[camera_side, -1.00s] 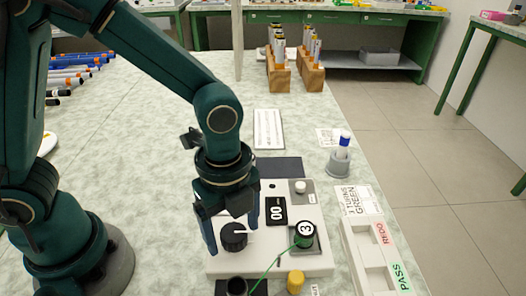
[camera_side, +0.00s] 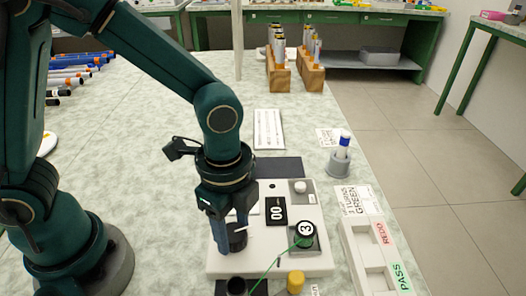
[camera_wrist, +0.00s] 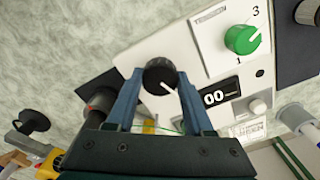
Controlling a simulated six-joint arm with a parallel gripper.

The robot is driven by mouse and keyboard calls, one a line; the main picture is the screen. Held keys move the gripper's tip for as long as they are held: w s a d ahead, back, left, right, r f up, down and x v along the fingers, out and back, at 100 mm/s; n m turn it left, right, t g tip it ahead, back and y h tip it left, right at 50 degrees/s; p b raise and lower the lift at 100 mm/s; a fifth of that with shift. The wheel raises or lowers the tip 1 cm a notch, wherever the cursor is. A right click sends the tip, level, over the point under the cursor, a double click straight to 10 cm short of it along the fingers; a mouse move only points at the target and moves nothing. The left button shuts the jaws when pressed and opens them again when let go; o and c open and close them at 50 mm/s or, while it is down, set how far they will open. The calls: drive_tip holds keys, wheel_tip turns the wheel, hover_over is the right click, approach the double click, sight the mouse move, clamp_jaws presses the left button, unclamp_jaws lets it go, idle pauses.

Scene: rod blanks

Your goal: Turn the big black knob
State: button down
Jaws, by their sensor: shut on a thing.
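The big black knob (camera_side: 238,241) is on the left part of a white panel box (camera_side: 225,268). A white pointer line on it points right in the side view. In the wrist view the knob (camera_wrist: 159,74) sits between my fingertips, its white mark toward the lower right. My gripper (camera_side: 232,238) reaches down from above and is shut on the knob, one finger on each side. The wrist view also shows my gripper (camera_wrist: 160,88). The near finger hides part of the knob in the side view.
The box also carries a display (camera_side: 276,211) reading 00, a green knob (camera_side: 303,240) and a white button (camera_side: 300,187). A REDO/PASS tray (camera_side: 362,250) and a grey cup with a blue-capped item (camera_side: 340,160) stand to the right. A yellow cap (camera_side: 296,281) is in front.

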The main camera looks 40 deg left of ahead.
sight(234, 232)
drive_tip(key=n, duration=0.4)
drive_tip(key=shift+n, duration=0.3)
drive_tip(key=n, duration=0.4)
drive_tip(key=shift+n, duration=0.3)
drive_tip(key=n, duration=0.4)
drive_tip(key=shift+n, duration=1.9)
drive_tip(key=shift+c, duration=1.4)
unclamp_jaws()
drive_tip(key=shift+r, duration=2.6)
